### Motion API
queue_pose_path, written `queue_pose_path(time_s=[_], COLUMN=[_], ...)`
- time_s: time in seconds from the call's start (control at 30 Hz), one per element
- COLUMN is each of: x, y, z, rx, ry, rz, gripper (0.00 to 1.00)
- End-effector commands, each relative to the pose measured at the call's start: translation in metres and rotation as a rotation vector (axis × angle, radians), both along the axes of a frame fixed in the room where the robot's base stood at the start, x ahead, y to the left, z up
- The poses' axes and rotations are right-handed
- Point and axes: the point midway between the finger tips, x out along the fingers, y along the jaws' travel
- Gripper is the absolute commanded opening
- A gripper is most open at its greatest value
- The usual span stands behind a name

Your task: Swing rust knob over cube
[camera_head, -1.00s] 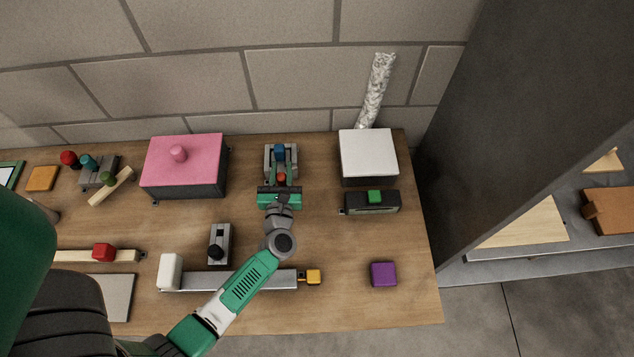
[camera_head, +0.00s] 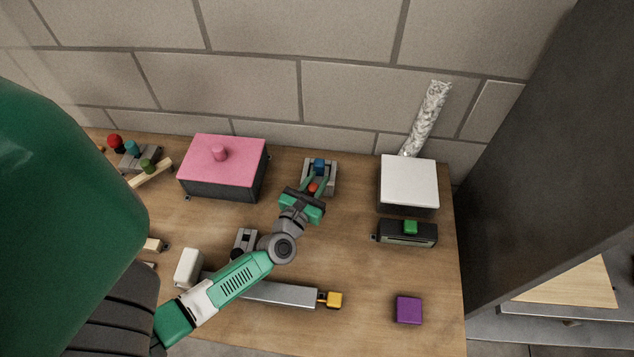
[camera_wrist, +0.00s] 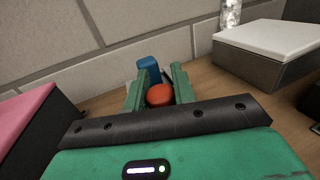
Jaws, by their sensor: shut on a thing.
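The rust knob (camera_head: 313,188) is a small rounded orange-red piece on the front of a grey fixture (camera_head: 333,178) near the wall. In the wrist view, the rust knob (camera_wrist: 159,95) sits between the two green fingers. My gripper (camera_head: 318,181) is shut on it, and the fingers hide its sides. A blue block (camera_head: 319,165) stands just behind the knob on the same fixture; it also shows in the wrist view (camera_wrist: 149,69). A purple cube (camera_head: 408,310) lies apart at the front right of the table. I cannot tell which block is the task's cube.
A pink-lidded box (camera_head: 222,160) stands left of the fixture. A white-topped box (camera_head: 409,180) and a dark box with a green button (camera_head: 410,228) stand right. A grey bar with a yellow end (camera_head: 333,299) lies below my arm. Bare wood lies around the purple cube.

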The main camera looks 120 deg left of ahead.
Motion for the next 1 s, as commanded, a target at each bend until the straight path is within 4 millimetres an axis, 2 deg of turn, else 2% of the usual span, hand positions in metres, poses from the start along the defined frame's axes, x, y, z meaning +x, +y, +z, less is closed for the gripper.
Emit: queue_pose_path(time_s=[0.07,0.1,0.2,0.47,0.53,0.8,1.0], x=[-0.001,0.000,0.000,0.000,-0.001,-0.002,-0.001], y=[0.000,0.000,0.000,-0.001,-0.006,-0.058,-0.077], z=[0.000,0.000,0.000,0.000,0.000,0.000,0.000], rx=[0.000,0.000,0.000,-0.001,-0.001,-0.003,-0.001], ry=[0.000,0.000,0.000,0.000,0.002,0.003,0.001], rz=[0.001,0.001,0.001,0.001,0.000,-0.001,0.001], gripper=[0.00,0.28,0.47,0.48,0.48,0.48,0.48])
